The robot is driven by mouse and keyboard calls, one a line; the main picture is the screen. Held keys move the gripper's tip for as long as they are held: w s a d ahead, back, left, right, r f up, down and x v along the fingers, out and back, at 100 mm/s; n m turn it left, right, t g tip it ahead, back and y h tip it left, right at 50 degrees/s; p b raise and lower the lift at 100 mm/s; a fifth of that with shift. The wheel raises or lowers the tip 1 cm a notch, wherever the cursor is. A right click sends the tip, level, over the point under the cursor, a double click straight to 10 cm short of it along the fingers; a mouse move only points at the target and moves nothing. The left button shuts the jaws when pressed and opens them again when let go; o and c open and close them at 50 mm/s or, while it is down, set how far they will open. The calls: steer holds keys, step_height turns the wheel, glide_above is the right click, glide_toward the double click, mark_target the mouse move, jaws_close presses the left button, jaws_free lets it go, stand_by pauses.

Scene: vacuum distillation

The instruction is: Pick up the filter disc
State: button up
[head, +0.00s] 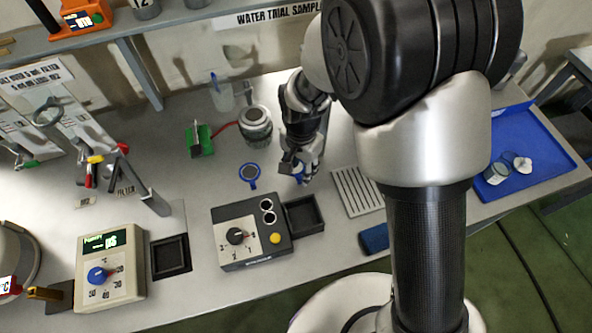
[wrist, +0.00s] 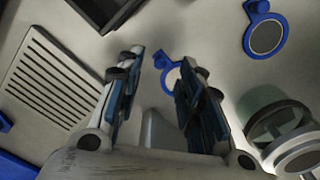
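Two blue-rimmed discs with small tabs lie on the bench. One disc (head: 249,177) has a dark grey mesh centre and lies left of my gripper (head: 299,174); it shows at the upper right of the wrist view (wrist: 265,37). The other disc (wrist: 172,77) has a pale centre and appears between the fingertips in the wrist view, partly hidden by the right finger. In the head view my gripper mostly covers this second disc. My gripper (wrist: 159,72) is open, pointing down, with its fingers apart. I cannot tell whether they touch the disc.
A control box with a dial (head: 236,237) and a black square tray (head: 305,214) stand in front. A slotted white plate (head: 356,191) lies to the right. A round jar (head: 255,126) and a green stand (head: 199,140) are behind. A blue tray (head: 530,150) holds glassware.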

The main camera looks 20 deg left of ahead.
mark_target(297, 173)
step_height(297, 173, down, 3)
steer(key=shift+r+b, duration=0.1)
steer(key=shift+b, duration=0.25)
steer(key=shift+c, duration=0.2)
jaws_close()
